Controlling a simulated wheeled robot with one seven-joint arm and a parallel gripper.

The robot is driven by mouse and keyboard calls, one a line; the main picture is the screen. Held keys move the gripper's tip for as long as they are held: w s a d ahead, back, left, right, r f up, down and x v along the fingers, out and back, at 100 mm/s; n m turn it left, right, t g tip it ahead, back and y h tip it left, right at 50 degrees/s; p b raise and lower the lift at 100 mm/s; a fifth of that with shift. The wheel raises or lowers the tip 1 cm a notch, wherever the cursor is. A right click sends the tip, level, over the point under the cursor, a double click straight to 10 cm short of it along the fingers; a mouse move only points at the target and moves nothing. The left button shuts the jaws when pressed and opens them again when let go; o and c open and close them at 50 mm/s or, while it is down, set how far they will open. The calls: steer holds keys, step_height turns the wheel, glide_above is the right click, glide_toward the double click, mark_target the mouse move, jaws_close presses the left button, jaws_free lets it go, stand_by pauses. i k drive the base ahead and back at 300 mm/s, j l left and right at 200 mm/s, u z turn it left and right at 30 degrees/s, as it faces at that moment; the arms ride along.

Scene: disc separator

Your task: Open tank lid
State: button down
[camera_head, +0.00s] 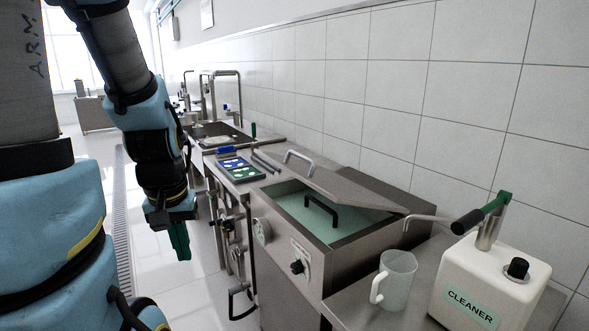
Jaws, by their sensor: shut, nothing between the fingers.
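The steel tank (284,262) stands in the centre of the camera_head view, with a dial and a black knob on its front. Its grey lid (345,187) sits tilted over the back part of the opening, with a silver bar handle (299,156) at its left end. Pale green liquid (296,207) shows in the uncovered part. A black handle (320,207) stands up in the opening. My gripper (181,241) has green fingers, points down, and is shut and empty. It is left of the tank, apart from the lid.
A white cleaner bottle (490,284) with a black-and-green lever top and a clear mug (395,278) stand on the right counter. A blue tray (240,168) lies left of the tank, with a sink (216,131) beyond. The floor at left is clear.

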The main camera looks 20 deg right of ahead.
mark_target(339, 189)
steer(key=i+j+z, duration=0.15)
steer(key=i+j, duration=0.2)
steer(key=i+j+z, duration=0.15)
steer(key=i+j, duration=0.2)
steer(key=i+j+z, duration=0.1)
steer(key=i+j, duration=0.2)
steer(key=j, duration=0.25)
